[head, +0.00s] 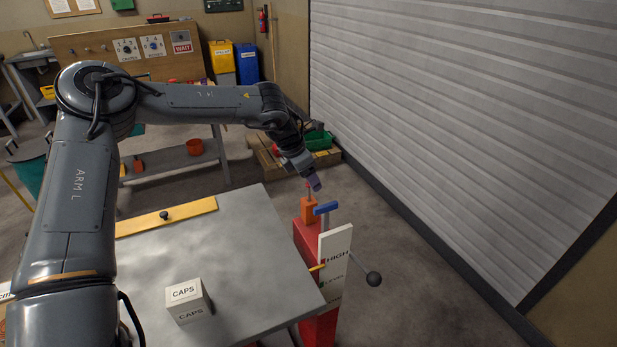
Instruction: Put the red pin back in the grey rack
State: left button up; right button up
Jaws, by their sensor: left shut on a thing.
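My left gripper (314,182) is at the end of the left arm, pointing down just above an orange block (309,209) on top of a red post. It is shut on a small, thin reddish piece (309,191) that looks like the red pin. This piece stands upright between the fingertips and the orange block. The fingers partly hide it, and I cannot tell whether its lower end is in the block or only touching it. I cannot make out the grey rack for certain. My right gripper is not in view.
A white gauge board (335,245) marked HIGH stands beside the red post, with a blue-topped piece (326,208) and a black-knobbed lever (373,278). The grey table (240,240) carries a white CAPS box (187,300) and a yellow strip (166,216). Open floor lies to the right.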

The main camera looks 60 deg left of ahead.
pick_arm(q)
jog(key=shift+r+p, duration=1.5)
jog(key=shift+r, duration=0.55)
jog(key=shift+r, duration=0.1)
jog(key=shift+r+p, duration=0.55)
jog(key=shift+p, duration=0.05)
notch_tip(320, 180, up, 12)
jog(key=p, duration=1)
jog(key=shift+f, duration=0.1)
grip_shut()
